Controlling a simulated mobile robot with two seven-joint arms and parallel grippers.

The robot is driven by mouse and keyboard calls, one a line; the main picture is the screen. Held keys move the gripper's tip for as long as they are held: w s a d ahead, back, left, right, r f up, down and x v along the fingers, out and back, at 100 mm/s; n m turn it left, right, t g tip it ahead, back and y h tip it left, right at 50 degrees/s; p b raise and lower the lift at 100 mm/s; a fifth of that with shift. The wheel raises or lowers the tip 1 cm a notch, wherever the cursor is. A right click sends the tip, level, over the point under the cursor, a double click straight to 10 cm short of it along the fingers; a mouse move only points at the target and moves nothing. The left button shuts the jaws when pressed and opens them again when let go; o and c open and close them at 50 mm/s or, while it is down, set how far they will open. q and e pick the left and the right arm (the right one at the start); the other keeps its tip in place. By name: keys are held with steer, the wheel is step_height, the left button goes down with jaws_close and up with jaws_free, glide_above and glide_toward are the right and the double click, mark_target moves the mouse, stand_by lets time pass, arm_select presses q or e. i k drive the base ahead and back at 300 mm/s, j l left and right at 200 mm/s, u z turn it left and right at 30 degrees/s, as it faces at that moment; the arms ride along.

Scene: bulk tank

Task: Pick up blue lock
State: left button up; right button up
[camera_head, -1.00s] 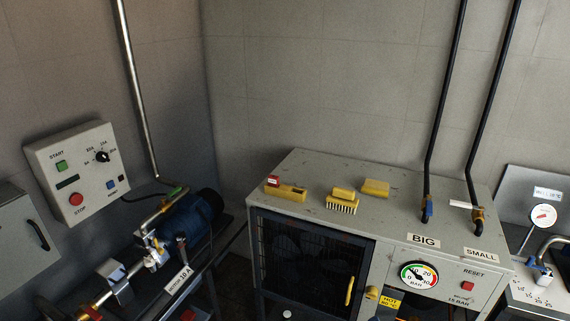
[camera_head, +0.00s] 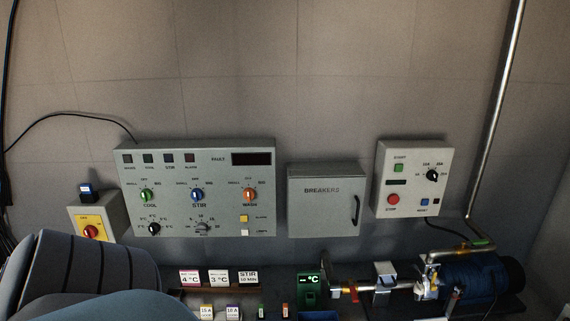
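A small blue object with a white label (camera_head: 86,190), which looks like the blue lock, sits on top of a grey switch box (camera_head: 112,215) at the left. The box has a yellow front plate with a red knob (camera_head: 92,232). The blue object is small, so I cannot make out a shackle. Neither of my grippers shows in the head view.
A large grey rounded shape (camera_head: 95,268) fills the lower left, below the switch box. A control panel (camera_head: 180,165), a breaker box (camera_head: 322,208) and a start/stop box (camera_head: 407,155) hang on the wall. Small labelled blocks (camera_head: 190,278) and a blue motor (camera_head: 480,280) are below.

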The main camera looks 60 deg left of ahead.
mark_target(87, 188)
steer(key=u, duration=3.05)
steer(key=i+j, duration=0.2)
steer(key=j, duration=0.15)
steer(key=i+j+z, duration=0.1)
steer(key=i+j, duration=0.15)
steer(key=i+j+z, duration=0.1)
steer(key=j, duration=0.3)
steer(key=i+j, duration=0.3)
steer(key=i+j+z, duration=0.1)
steer(key=j, duration=0.3)
steer(key=i+j, duration=0.25)
steer(key=j, duration=0.15)
steer(key=i+j+z, duration=0.1)
steer(key=j, duration=0.25)
steer(key=i+j+z, duration=0.1)
steer(key=i+j, duration=0.15)
steer(key=j, duration=0.15)
